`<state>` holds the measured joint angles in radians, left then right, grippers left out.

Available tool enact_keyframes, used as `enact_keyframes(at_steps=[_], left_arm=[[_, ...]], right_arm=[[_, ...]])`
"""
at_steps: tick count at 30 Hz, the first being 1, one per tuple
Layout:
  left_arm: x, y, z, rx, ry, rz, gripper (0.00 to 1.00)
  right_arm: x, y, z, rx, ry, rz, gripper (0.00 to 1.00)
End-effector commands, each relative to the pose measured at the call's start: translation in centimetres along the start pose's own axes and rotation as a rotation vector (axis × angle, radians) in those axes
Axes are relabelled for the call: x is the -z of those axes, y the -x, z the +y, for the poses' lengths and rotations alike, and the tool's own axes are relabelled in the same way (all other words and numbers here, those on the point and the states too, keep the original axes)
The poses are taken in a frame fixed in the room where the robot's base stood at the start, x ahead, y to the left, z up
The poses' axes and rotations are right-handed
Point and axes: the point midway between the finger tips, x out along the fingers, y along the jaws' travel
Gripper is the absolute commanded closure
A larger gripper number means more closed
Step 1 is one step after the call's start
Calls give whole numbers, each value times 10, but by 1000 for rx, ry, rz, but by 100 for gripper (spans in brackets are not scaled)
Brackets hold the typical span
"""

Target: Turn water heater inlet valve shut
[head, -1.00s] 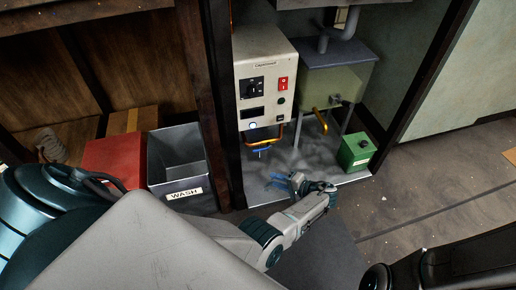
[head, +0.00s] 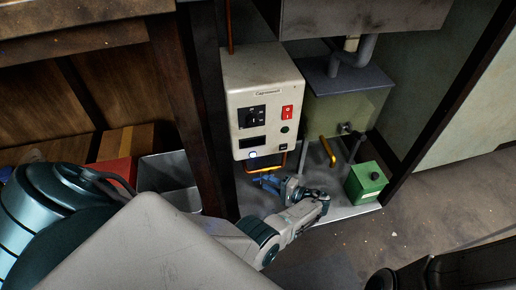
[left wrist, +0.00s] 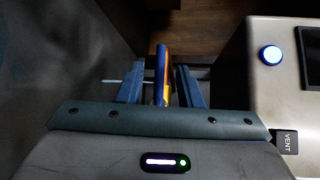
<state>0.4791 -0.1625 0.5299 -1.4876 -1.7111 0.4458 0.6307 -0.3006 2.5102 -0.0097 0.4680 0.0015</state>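The water heater (head: 265,100) is a pale box with a black dial and a red switch, mounted in the alcove. Copper pipework (head: 283,160) hangs below it. My left gripper (head: 268,182) is below the heater in the head view, reaching in from the front. In the left wrist view, its two blue fingers (left wrist: 160,88) stand apart. A slim blue bar with orange on it, apparently the inlet valve handle (left wrist: 162,62), shows between them with a gap on each side. In the head view the handle is hard to tell from the fingers. My right gripper is not in view.
A greenish tank (head: 345,105) with an orange lever (head: 327,151) stands right of the heater. A green box (head: 366,183) sits on the alcove floor at right. A dark post (head: 205,110) borders the alcove at left, beside a grey bin (head: 168,178).

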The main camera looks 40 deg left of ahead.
Motion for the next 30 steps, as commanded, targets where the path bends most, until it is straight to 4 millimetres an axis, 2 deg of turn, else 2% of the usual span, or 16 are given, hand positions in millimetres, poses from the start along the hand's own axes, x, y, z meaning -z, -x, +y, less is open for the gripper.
enact_keyframes(at_steps=[3,9,20,25,26,30], left_arm=[[0,-23,0,2,0,-1,67],[0,-46,0,0,1,-1,67],[0,-52,0,0,0,0,67],[0,-52,0,0,0,0,97],[0,-52,0,0,0,0,100],[0,-51,0,0,0,0,100]], right_arm=[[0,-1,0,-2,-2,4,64],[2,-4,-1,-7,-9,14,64],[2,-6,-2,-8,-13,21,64],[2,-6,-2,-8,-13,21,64],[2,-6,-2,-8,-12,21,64],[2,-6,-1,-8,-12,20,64]])
